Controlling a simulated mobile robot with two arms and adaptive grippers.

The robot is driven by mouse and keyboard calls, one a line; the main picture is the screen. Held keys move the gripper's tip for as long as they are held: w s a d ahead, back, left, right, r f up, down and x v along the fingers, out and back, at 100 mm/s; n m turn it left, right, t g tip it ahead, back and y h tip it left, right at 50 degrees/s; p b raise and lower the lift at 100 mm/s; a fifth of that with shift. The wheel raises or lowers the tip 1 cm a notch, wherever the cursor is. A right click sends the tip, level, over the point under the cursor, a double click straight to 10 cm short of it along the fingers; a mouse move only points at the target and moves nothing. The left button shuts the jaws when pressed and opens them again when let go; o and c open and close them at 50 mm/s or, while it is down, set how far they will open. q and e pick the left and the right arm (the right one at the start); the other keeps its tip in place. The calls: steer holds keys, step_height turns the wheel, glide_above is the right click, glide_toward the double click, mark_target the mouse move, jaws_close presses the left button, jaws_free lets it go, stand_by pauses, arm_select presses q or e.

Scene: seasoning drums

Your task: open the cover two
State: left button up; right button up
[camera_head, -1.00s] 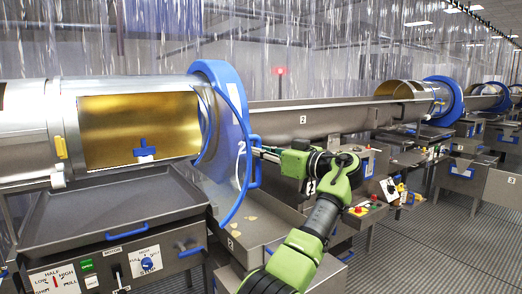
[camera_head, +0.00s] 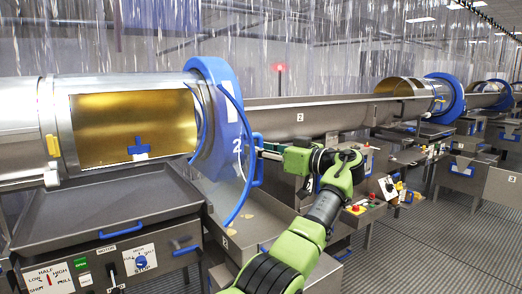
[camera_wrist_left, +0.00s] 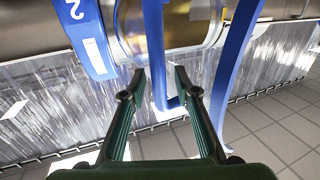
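Drum two carries a blue ring (camera_head: 207,72) marked 2 around its end, which also shows in the left wrist view (camera_wrist_left: 82,35). A curved blue rim of the cover (camera_head: 236,108) stands out from the ring, with a gap between them. The cover's blue handle (camera_head: 257,172) is on its right side. My left gripper (camera_head: 261,152) is at the handle. In the left wrist view its two green fingers (camera_wrist_left: 159,76) stand apart, with a blue bar (camera_wrist_left: 156,40) between them; contact is not clear. My right gripper is not in view.
A grey tray table (camera_head: 105,205) with a blue handle and a control panel (camera_head: 95,272) stands in front of the drum at left. A long metal trough (camera_head: 300,118) runs behind my gripper. More drums stand at right. Free floor (camera_head: 455,245) is at lower right.

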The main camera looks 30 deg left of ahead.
arm_select(q)
steer(key=d, duration=1.2)
steer(key=shift+s, duration=0.45)
steer(key=shift+a+f, duration=0.1)
steer(key=shift+f, duration=0.05)
